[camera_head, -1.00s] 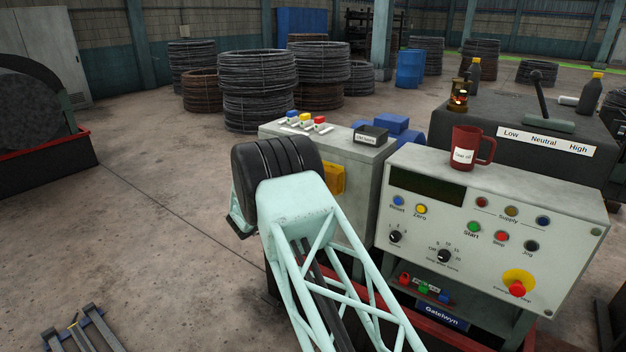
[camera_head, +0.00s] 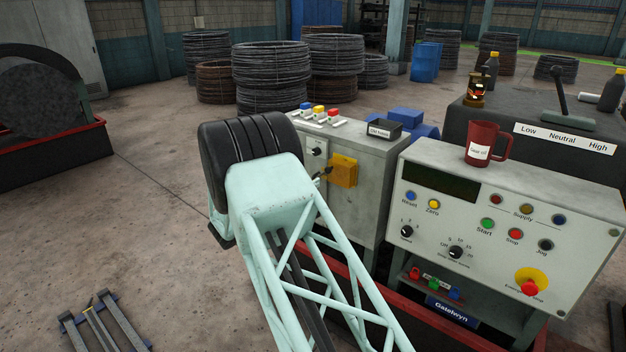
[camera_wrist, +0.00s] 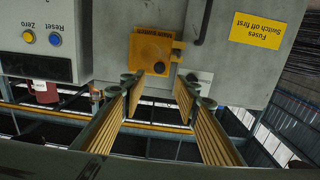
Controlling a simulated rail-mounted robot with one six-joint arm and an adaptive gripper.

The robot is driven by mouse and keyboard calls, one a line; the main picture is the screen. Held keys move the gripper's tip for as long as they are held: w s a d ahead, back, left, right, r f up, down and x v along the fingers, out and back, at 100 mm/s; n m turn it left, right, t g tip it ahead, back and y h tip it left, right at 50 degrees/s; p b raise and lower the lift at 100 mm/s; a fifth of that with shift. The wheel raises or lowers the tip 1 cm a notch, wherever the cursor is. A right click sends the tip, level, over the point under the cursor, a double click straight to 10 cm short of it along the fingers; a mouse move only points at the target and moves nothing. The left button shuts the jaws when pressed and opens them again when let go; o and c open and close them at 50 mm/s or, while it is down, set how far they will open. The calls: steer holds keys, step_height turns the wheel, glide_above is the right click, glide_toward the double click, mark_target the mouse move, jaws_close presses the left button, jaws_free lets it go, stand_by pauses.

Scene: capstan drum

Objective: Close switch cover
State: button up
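The yellow switch cover (camera_head: 343,171) is on the grey cabinet's front face, with a black knob on a pale plate above and left of it. No contact shows.
The control panel (camera_head: 510,225) with knobs and buttons stands right of the cabinet, with a red mug (camera_head: 486,142) on top. A black tray (camera_head: 384,129) and coloured buttons are on the cabinet. Open floor lies left.

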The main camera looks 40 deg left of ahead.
steer(key=shift+s, duration=0.65)
